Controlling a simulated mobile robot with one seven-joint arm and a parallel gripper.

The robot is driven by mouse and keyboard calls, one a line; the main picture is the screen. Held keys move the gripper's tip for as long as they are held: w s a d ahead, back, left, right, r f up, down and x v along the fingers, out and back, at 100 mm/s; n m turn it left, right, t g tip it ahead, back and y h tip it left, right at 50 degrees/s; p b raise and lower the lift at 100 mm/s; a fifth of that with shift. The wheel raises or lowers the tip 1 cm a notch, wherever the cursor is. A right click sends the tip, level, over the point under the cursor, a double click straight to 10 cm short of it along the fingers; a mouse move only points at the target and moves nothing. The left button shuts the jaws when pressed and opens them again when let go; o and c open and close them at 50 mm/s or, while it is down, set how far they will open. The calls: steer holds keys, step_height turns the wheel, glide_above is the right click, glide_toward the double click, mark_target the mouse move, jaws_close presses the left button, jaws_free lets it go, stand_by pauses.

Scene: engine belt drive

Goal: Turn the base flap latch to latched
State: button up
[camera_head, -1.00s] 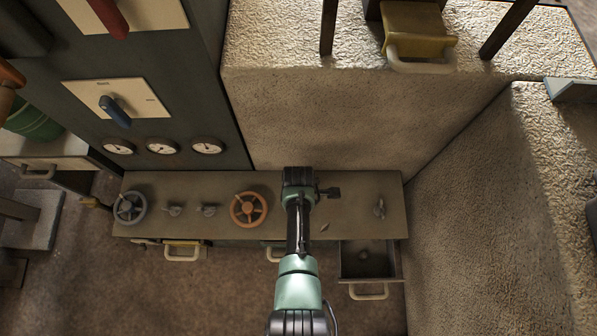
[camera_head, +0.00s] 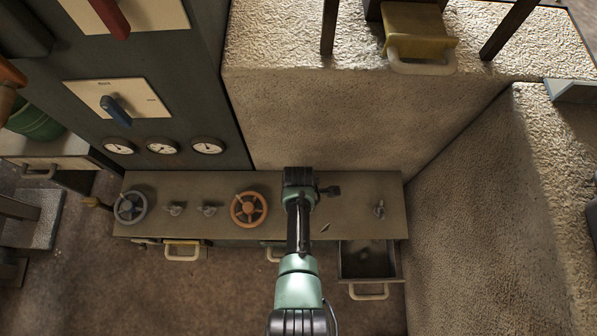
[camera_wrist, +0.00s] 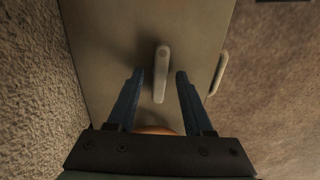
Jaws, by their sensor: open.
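In the wrist view, a pale grey elongated latch handle (camera_wrist: 161,75) stands out from a grey-brown panel (camera_wrist: 110,35). It seems to be the base flap latch, though no label is legible. My gripper (camera_wrist: 160,72) is open, with one blue finger on each side of the handle in the picture and a visible gap on both sides. I cannot tell whether the fingertips are level with it in depth. In the head view, my arm reaches over the long bench-like panel (camera_head: 226,185) and hides the spot under its end; the fingertips are not clear there.
An orange handwheel (camera_head: 249,209) is just left of my arm, with small knobs and a grey handwheel (camera_head: 130,207) further left. Another small latch (camera_head: 379,210) is to the right. An open drawer (camera_head: 368,262) juts out at the front right. A rough wall rises behind.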

step_height(320, 180, up, 13)
steer(key=p, duration=0.7)
steer(key=shift+p, duration=0.3)
